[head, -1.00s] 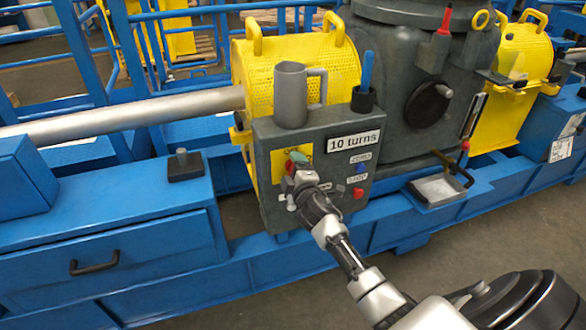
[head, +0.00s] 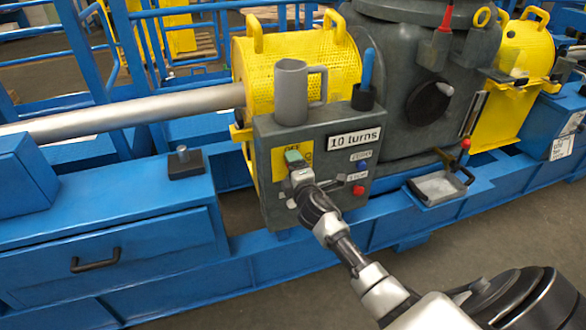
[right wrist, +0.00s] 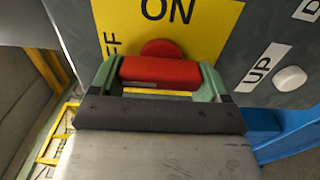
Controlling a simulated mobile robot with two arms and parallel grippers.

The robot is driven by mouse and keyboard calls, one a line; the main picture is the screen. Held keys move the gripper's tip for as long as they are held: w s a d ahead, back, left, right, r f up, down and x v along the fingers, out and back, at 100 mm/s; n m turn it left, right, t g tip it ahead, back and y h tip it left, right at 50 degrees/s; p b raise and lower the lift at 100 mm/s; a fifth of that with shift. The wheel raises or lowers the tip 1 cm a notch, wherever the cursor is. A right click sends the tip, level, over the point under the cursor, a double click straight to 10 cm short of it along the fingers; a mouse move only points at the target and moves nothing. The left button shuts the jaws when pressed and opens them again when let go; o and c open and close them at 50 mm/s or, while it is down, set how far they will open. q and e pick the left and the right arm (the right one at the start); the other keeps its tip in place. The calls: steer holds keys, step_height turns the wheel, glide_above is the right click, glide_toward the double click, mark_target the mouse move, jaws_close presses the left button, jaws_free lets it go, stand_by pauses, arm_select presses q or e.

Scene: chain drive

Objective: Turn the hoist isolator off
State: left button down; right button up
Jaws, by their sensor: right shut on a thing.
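The hoist isolator's red handle (right wrist: 160,72) shows in the right wrist view on a yellow plate (right wrist: 205,18). "ON" is printed above it, and a partly hidden "OFF" runs up the plate's left side. My right gripper (right wrist: 160,78) has its green fingers at the two ends of the red handle, shut on it. In the head view, my right gripper (head: 294,158) is at the yellow plate (head: 279,163) on the grey control box (head: 325,133), and it hides the handle. My left gripper is not in view.
The box carries a "10 turns" label (head: 354,138), a blue button (head: 362,166) and a red button (head: 359,190). A grey mug-like holder (head: 290,97) stands on top. A white button (right wrist: 290,79) lies beside an "UP" label (right wrist: 257,72). Open floor lies in front.

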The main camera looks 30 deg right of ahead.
steer(key=shift+f, duration=0.1)
steer(key=o, duration=0.9)
steer(key=shift+s+a, duration=0.15)
steer(key=shift+s, duration=0.35)
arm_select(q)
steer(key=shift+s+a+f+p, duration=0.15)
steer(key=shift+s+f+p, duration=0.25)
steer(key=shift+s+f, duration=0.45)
arm_select(e)
steer(key=v, duration=0.9)
steer(key=shift+s, duration=0.4)
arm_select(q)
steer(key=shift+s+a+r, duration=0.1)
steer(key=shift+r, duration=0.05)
